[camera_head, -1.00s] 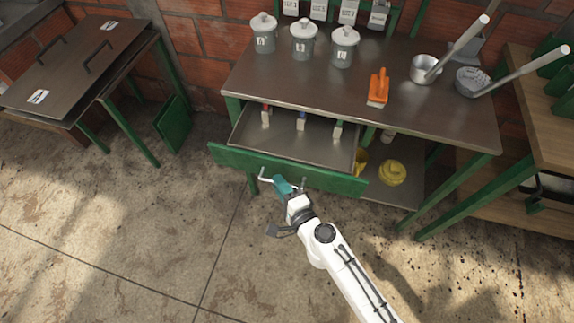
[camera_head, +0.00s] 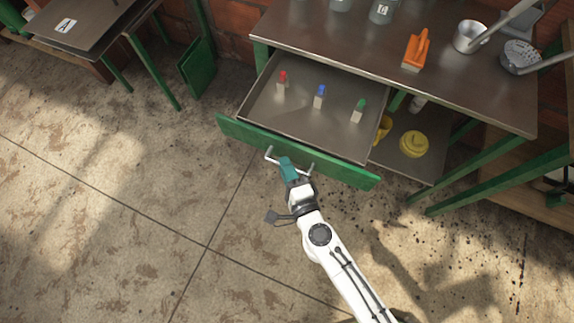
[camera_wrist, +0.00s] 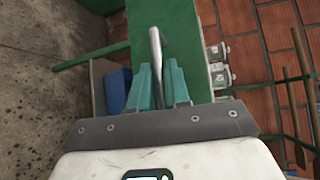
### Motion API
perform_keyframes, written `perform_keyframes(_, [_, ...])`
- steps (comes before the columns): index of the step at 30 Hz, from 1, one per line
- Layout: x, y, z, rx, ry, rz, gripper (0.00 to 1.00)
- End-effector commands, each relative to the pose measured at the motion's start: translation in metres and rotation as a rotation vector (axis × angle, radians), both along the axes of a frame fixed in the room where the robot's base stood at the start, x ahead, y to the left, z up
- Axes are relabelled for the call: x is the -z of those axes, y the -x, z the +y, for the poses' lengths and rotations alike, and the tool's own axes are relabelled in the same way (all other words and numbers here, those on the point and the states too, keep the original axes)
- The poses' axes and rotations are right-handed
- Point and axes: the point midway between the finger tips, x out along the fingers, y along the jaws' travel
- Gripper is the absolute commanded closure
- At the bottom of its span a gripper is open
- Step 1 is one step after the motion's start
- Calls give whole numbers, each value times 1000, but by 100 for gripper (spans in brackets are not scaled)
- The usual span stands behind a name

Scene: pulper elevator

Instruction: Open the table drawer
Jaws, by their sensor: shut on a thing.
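The table drawer has a green front (camera_head: 240,134) and a grey metal tray (camera_head: 275,118). It stands well out from under the metal-topped table (camera_head: 340,40). Its silver handle (camera_head: 269,154) is on the green front. My gripper (camera_head: 284,162) is shut on this handle, in front of the drawer. In the wrist view the silver handle (camera_wrist: 155,48) runs between my teal fingers (camera_wrist: 160,85), with the green drawer front (camera_wrist: 178,30) behind it. Three small blocks stand in the drawer, with a red top (camera_head: 282,78), a blue top (camera_head: 320,92) and a green top (camera_head: 360,105).
An orange-handled brush (camera_head: 416,50), a metal pot (camera_head: 467,40) and a second long-handled vessel (camera_head: 522,58) are on the table. A yellow object (camera_head: 413,143) rests on the lower shelf. The concrete floor in front of the drawer is clear.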

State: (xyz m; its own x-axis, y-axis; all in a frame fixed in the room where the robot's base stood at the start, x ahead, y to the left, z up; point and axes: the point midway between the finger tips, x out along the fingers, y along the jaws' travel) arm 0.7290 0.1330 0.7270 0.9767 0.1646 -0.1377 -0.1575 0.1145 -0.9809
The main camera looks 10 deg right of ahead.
Motion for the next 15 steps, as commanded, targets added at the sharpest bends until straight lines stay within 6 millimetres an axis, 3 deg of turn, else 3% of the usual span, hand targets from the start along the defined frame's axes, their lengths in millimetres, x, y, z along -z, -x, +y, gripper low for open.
perform_keyframes(7, [1,0,-1,1,0,1,63])
perform_keyframes(15, [0,1,0,0,0,1,62])
